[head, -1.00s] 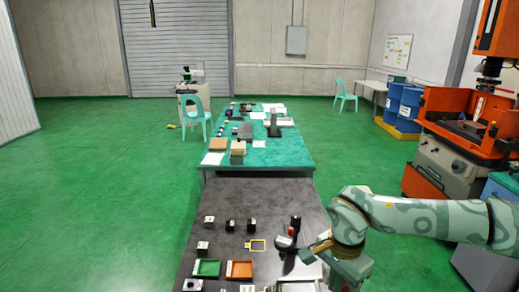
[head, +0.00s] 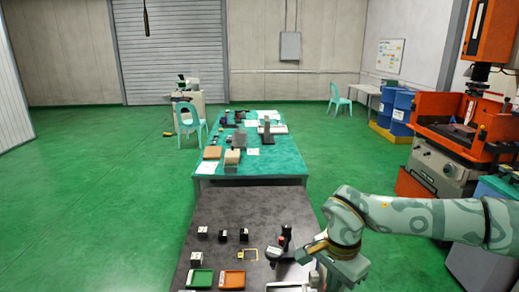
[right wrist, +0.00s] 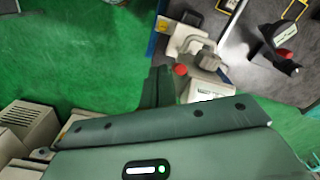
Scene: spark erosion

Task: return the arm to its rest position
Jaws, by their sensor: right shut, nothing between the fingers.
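My right arm (head: 420,217) comes in from the right in the head view, green and patterned, bent down at the wrist. Its gripper (head: 312,252) is over the right edge of the dark table (head: 265,205), shut and empty. In the right wrist view the dark green gripper finger (right wrist: 158,88) points up the picture, beside a pale device with a red knob (right wrist: 181,70). Depth between them is hard to judge. My left gripper is not in view.
The dark table holds a black stand (head: 285,240), a yellow frame (head: 247,254), a green tray (head: 200,279), an orange tray (head: 232,279) and several small blocks. A teal table (head: 270,165) stands beyond. An orange machine (head: 455,120) stands right. Green floor is clear at left.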

